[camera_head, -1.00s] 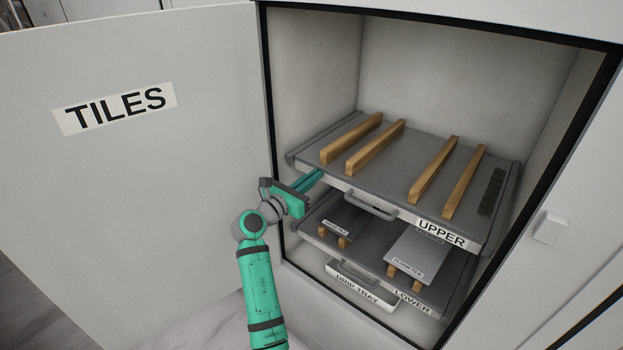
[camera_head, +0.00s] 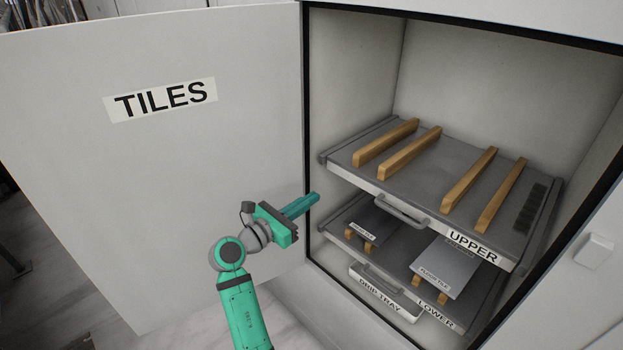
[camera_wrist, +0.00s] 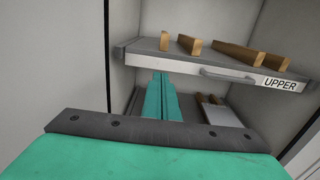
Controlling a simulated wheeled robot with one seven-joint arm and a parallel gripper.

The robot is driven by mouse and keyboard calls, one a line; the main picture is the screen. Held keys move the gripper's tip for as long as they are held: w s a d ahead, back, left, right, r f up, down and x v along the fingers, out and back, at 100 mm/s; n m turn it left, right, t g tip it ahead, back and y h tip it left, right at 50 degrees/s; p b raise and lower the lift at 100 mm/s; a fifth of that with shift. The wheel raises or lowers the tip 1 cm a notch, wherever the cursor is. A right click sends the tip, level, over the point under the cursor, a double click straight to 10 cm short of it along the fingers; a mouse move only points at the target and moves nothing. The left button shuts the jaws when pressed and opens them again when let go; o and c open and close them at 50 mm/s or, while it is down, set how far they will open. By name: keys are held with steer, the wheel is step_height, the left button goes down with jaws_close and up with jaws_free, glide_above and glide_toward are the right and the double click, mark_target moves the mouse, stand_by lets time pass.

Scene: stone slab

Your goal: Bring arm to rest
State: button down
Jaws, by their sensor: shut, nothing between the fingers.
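My gripper (camera_head: 312,198) is green with a dark grey bar behind its fingers. It is in front of the left edge of the open cabinet, apart from the shelves, and holds nothing. In the wrist view its fingers (camera_wrist: 160,82) lie together and point toward the gap under the upper shelf. The rest of my arm comes up from the bottom of the head view.
The open door (camera_head: 170,200), labelled TILES, stands at left, close to my arm.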

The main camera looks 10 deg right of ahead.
steer(key=s+a+f+m+t+y, duration=0.1)
steer(key=s+a+f+t+y, duration=0.2)
steer(key=f, duration=0.6)
steer(key=s+f+m+y, duration=0.1)
steer(key=s+f+y, duration=0.25)
steer(key=f, duration=0.65)
steer(key=s+a+f+m+y, duration=0.2)
steer(key=s+a+f, duration=0.1)
steer(key=s+f, duration=0.4)
steer(key=s+a+f+m+y, duration=0.3)
steer(key=s+f, duration=0.1)
steer(key=s, duration=0.5)
steer(key=s+a+m+t+y, duration=0.1)
steer(key=s+a+m+y, duration=0.2)
steer(key=s+m, duration=0.9)
steer(key=s+r+m, duration=0.3)
steer(key=s+r, duration=0.2)
steer(key=s, duration=0.3)
steer(key=s+r+m+t, duration=0.1)
steer(key=s+r+m, duration=0.1)
steer(key=s+r, duration=0.3)
steer(key=s, duration=0.4)
steer(key=shift+s+m, duration=0.3)
steer(key=shift+m, duration=0.1)
steer(key=shift+r+y, duration=0.1)
steer(key=shift+y, duration=0.15)
